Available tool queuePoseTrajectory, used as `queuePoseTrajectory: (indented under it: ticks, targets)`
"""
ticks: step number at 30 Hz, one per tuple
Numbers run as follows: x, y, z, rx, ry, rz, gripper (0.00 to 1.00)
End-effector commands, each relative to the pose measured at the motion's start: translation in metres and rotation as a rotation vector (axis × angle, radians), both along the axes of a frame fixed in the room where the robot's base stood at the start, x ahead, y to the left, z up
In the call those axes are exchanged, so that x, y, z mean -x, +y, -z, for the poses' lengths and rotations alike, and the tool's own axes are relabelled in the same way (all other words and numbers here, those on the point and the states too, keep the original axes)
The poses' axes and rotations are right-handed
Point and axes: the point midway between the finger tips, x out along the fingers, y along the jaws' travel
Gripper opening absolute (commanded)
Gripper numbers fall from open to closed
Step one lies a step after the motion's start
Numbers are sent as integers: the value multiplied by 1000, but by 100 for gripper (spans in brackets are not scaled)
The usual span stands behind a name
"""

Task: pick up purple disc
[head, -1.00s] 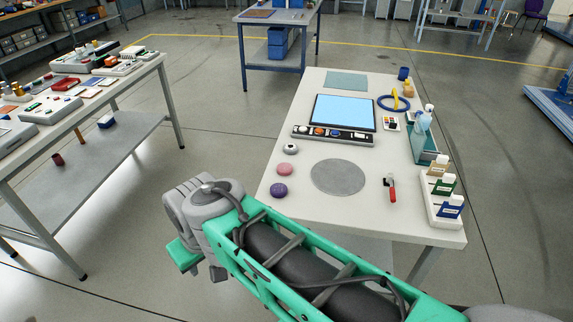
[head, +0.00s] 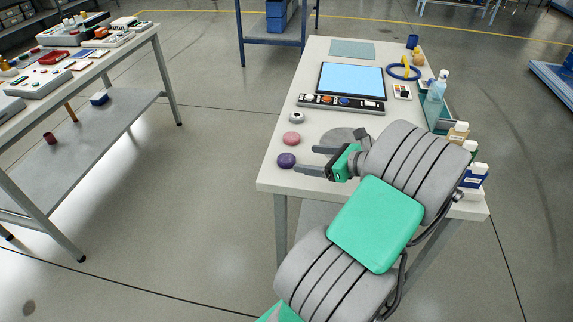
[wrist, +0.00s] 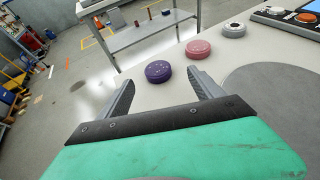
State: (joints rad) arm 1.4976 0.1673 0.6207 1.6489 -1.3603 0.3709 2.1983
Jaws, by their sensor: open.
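The purple disc (head: 287,160) lies flat near the left edge of the white table (head: 283,184). My gripper (head: 304,160) is open, with its fingers pointing left toward the disc. The fingers appear empty. A pink disc (head: 291,139) lies just behind the purple one, and it also shows in the wrist view (wrist: 198,49).
A white-and-black round piece (head: 296,118) lies behind the pink disc. A grey round mat (head: 345,137) is partly hidden by my arm. A button panel (head: 340,104), a screen (head: 350,78) and several bottles (head: 479,176) stand farther back and right.

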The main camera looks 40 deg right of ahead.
Motion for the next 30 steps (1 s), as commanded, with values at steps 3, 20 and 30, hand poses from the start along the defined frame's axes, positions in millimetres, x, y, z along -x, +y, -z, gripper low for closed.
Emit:
queuePoseTrajectory:
  ticks: [3,20,30]
  targets:
    - [-14,4,5,-10,-3,1,76]
    - [-64,21,31,-5,0,2,76]
    - [-64,22,31,-4,0,1,51]
